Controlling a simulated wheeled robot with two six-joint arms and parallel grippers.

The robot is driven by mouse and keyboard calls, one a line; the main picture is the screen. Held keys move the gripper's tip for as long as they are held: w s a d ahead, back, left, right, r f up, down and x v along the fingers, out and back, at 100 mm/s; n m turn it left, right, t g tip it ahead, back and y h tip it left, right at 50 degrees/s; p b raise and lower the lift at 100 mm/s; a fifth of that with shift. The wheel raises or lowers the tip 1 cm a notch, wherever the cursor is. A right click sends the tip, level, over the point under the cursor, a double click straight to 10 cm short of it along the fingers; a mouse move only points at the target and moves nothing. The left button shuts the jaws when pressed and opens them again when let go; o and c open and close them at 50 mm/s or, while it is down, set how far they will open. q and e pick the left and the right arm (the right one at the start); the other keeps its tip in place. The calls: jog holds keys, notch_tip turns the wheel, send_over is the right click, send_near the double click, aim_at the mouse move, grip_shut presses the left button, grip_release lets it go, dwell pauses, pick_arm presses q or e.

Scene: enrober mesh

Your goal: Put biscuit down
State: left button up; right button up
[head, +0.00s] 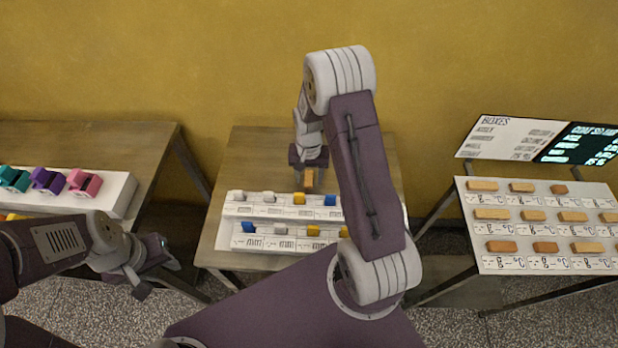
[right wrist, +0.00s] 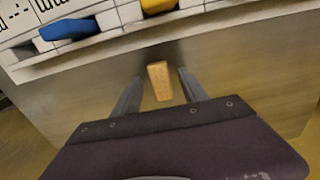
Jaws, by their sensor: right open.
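A tan biscuit (head: 309,178) is at the middle table, behind the white racks. In the right wrist view the biscuit (right wrist: 160,80) lies between the two fingers, with a gap on each side. My right gripper (head: 308,168) is open around it, pointing down. Its fingers show in the right wrist view (right wrist: 159,92). I cannot tell exactly whether the biscuit rests flat on the table top. My left gripper (head: 158,267) hangs at the lower left, in front of the gap between the left and middle tables, away from the biscuit; its jaw opening is unclear.
White labelled racks (head: 240,210) with blue, yellow and grey pieces stand on the middle table (head: 255,150). A right-hand board (head: 560,262) carries several biscuits with labels. A left table (head: 80,140) holds teal, purple and pink items. The middle table's back left is clear.

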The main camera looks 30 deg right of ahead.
aim_at(309, 178)
jog(key=c, duration=1.1)
jog(key=shift+r, duration=0.1)
jog(key=shift+w+r, duration=0.1)
jog(key=shift+r, duration=0.25)
notch_tip(309, 178, up, 3)
jog(key=shift+f+b, duration=0.1)
jog(key=shift+b, duration=0.2)
jog(key=s+d+r, duration=0.2)
jog(key=s, duration=0.1)
jog(key=s+d+r, duration=0.1)
jog(key=s+r, duration=0.2)
jog(key=s, duration=0.1)
jog(key=s+d+r+b, duration=0.1)
jog(key=s+d+r, duration=0.1)
jog(key=s, duration=0.1)
jog(key=shift+s+d+r, duration=0.2)
jog(key=shift+s+d, duration=0.05)
jog(key=shift+d, duration=0.05)
